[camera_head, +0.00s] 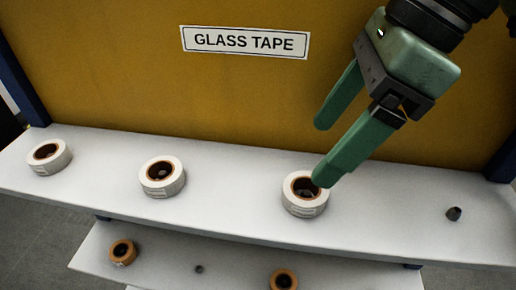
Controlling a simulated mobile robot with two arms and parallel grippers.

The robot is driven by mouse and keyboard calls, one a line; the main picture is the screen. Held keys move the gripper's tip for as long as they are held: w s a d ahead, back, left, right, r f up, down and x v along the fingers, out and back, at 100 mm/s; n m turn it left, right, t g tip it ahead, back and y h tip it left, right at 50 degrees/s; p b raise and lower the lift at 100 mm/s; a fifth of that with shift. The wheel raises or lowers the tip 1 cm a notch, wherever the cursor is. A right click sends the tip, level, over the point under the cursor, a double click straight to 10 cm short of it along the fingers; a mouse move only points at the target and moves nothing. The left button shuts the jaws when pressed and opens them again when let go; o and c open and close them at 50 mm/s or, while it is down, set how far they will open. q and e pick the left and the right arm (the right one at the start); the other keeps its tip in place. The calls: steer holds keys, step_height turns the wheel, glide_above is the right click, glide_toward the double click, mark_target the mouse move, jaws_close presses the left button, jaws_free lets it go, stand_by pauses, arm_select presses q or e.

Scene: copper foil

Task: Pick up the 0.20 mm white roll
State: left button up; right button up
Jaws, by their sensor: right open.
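Three white rolls with brown cores lie flat on the upper shelf: a left roll (49,158), a middle roll (163,179) and a right roll (305,205). Each has a small label on its side, too small to read, so I cannot tell which is 0.20 mm. My right gripper (320,153) is green, open and empty. It comes in from the upper right. One fingertip overlaps the right roll's core in the picture; I cannot tell whether it touches. The other finger is in front of the back panel. My left gripper is not in view.
The white upper shelf (235,190) has clear room between the rolls. A small dark object (454,213) stands at its right. A yellow panel (130,70) with a GLASS TAPE sign (245,42) rises behind. A lower shelf (160,265) holds brown rolls (122,252) and a small peg (199,269).

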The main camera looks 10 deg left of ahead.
mark_target(301, 194)
steer(key=shift+s+f, duration=0.1)
steer(key=shift+f, duration=0.1)
steer(key=shift+s+d+f+p, duration=0.55)
steer(key=shift+s+f, duration=0.1)
steer(key=shift+s, duration=0.15)
steer(key=shift+p+x, duration=0.8)
steer(key=shift+x, duration=0.1)
steer(key=x, duration=0.1)
steer(key=p+x, duration=0.1)
steer(key=x, duration=0.1)
steer(key=shift+w+a+r, duration=0.1)
steer(key=shift+w+a, duration=0.1)
steer(key=shift+w, duration=0.1)
steer(key=shift+a+f, duration=0.15)
steer(key=shift+f, duration=0.25)
steer(key=c, duration=1.2)
steer(key=shift+c, duration=1.3)
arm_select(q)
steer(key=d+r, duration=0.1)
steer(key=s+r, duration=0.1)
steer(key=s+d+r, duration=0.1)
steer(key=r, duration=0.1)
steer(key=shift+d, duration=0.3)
arm_select(e)
steer(key=shift+r, duration=0.1)
